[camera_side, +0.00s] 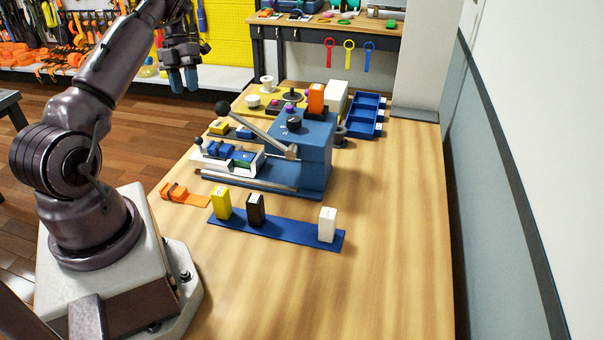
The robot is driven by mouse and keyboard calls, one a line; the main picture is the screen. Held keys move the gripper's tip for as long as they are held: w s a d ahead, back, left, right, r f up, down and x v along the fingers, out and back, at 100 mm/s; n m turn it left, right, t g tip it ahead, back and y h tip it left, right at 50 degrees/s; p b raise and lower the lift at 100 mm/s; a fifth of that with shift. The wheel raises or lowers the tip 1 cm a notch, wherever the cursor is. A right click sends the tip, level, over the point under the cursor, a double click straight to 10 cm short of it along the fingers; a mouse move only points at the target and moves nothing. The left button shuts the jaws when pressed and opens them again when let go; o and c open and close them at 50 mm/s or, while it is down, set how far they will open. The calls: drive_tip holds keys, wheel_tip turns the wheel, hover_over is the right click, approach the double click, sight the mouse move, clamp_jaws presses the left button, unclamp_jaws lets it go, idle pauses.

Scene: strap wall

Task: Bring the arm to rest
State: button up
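My gripper (183,80) hangs at the upper left in the side view, fingers pointing down. Its two blue fingertips appear side by side with little gap between them. I cannot tell from this angle whether they are open or shut. No held object is visible. The gripper is high up, in front of the yellow pegboard and left of the table's fixtures, apparently touching nothing.
The wooden table (390,235) has a blue lever press (312,150), a blue strip (285,232) with yellow, black and white blocks, an orange strap piece (184,195) and a blue tray (367,112). A wall (500,180) runs along the right. The table's front right is clear.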

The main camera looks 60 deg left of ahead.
drive_tip(key=d+r+m+y, duration=0.1)
drive_tip(key=d+r+m, duration=0.1)
drive_tip(key=d+m, duration=0.4)
drive_tip(key=w+d+r+m+y, duration=0.1)
drive_tip(key=d+r+m, duration=0.2)
drive_tip(key=m, duration=1)
drive_tip(key=w+d+r+m, duration=0.1)
drive_tip(key=d+r+m, duration=0.2)
drive_tip(key=d+m, duration=0.7)
drive_tip(key=shift+w+r+t+y, duration=0.15)
drive_tip(key=shift+w+t+y, duration=0.1)
drive_tip(key=shift+t+y, duration=0.15)
drive_tip(key=s+d+r+m+t, duration=0.2)
drive_tip(key=d+r+m, duration=0.1)
drive_tip(key=d+m, duration=0.2)
drive_tip(key=s+d+r+m+t+y, duration=0.1)
drive_tip(key=s+d+r+m, duration=0.1)
drive_tip(key=d+m, duration=0.4)
drive_tip(key=s+d+r+m+t+y, duration=0.1)
drive_tip(key=d+r+m, duration=0.3)
drive_tip(key=d, duration=0.6)
drive_tip(key=shift+s+d+m+t, duration=0.25)
drive_tip(key=shift+s+m+t, duration=0.3)
drive_tip(key=shift+m+t, duration=0.2)
drive_tip(key=shift+r, duration=0.1)
